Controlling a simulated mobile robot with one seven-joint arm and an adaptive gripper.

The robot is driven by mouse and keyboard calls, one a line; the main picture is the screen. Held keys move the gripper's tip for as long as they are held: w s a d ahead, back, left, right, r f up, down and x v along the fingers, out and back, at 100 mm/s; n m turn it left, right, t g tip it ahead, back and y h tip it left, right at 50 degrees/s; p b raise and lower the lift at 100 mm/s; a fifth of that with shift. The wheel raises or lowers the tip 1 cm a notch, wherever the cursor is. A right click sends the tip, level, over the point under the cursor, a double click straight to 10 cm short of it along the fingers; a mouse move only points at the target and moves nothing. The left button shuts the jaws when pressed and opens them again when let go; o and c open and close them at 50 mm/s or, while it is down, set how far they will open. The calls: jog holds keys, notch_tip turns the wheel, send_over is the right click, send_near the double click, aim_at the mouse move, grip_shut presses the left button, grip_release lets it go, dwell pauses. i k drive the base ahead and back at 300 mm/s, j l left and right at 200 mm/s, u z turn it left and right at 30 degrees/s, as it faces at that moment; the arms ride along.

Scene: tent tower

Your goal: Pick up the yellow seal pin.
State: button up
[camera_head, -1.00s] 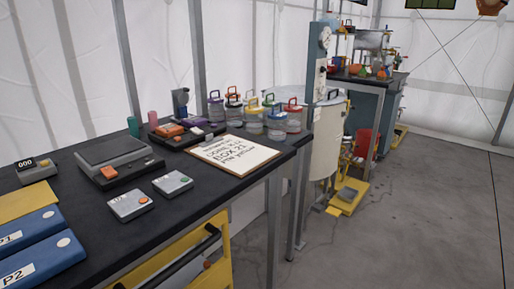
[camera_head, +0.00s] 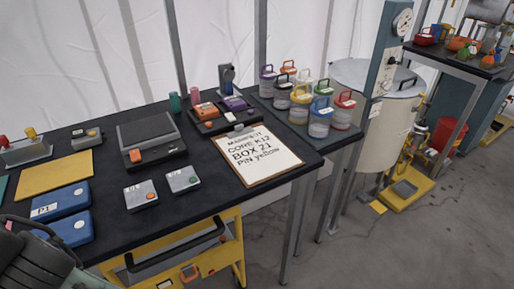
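A small yellow pin (camera_head: 31,133), which looks like the yellow seal pin, stands upright in a grey holder (camera_head: 26,154) at the far left of the black table. A red pin (camera_head: 4,141) stands in the same holder at the picture's edge. A clipboard (camera_head: 257,156) on the table reads "CORE K12, BOX 21, PIN yellow". A dark part of my arm shows at the lower left corner, well apart from the pin. My gripper's fingers do not show, so I cannot see whether they hold anything.
A yellow sheet (camera_head: 54,173) and blue binders (camera_head: 62,201) lie in front of the holder. A small counter device (camera_head: 87,137), a grey scale-like device (camera_head: 150,140) and two button boxes (camera_head: 141,195) stand to the right. Several lidded jars (camera_head: 320,118) stand at the table's right end.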

aim_at(30, 132)
jog(key=u, duration=1.4)
